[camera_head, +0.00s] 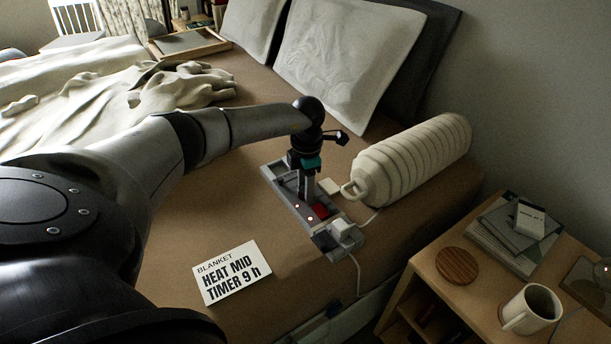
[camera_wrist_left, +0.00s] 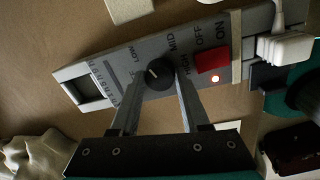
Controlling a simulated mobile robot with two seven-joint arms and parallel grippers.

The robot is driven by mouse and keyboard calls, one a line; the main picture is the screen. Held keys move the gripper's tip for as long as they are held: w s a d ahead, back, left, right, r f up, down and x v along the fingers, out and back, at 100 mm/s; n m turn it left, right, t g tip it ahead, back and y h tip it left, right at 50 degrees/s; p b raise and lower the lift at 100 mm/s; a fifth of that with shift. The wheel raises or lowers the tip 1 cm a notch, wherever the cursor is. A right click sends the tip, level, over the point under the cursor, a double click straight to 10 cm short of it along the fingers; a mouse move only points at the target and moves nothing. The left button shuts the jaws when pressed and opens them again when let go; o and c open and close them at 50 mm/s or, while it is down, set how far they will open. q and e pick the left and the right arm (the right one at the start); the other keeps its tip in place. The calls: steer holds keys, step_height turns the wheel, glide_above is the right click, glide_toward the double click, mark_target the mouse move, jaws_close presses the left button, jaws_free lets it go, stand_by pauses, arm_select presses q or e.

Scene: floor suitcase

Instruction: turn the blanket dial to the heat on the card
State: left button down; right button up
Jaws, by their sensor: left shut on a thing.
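The grey blanket control box (camera_head: 345,236) lies on the bed. In the left wrist view, its round black dial (camera_wrist_left: 159,73) sits among the words LOW, MID and HIGH. A small pale mark shows on the dial, but I cannot tell exactly which word it points at. My left gripper (camera_head: 306,196) reaches down over the box from above. In the wrist view, its fingers stand on either side of the dial, shut on it. The white card (camera_head: 232,273) on the bed reads BLANKET, HEAT MID, TIMER 9 h. My right gripper is not in view.
A red switch (camera_wrist_left: 211,59) marked OFF and ON and a lit lamp (camera_wrist_left: 215,79) are beside the dial. A ribbed cream bottle (camera_head: 415,160) lies right of the box. A nightstand (camera_head: 430,262) holds a mug (camera_head: 530,309), a coaster (camera_head: 457,266) and books.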

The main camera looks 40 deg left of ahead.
arm_select(q)
steer(key=m, duration=0.8)
steer(key=shift+a+m, duration=0.1)
steer(key=shift+m, duration=0.7)
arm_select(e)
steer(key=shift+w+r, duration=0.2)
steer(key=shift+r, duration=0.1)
arm_select(q)
steer(key=shift+m, duration=0.4)
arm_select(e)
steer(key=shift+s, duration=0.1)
arm_select(q)
steer(key=shift+c, duration=1.9)
jaws_free()
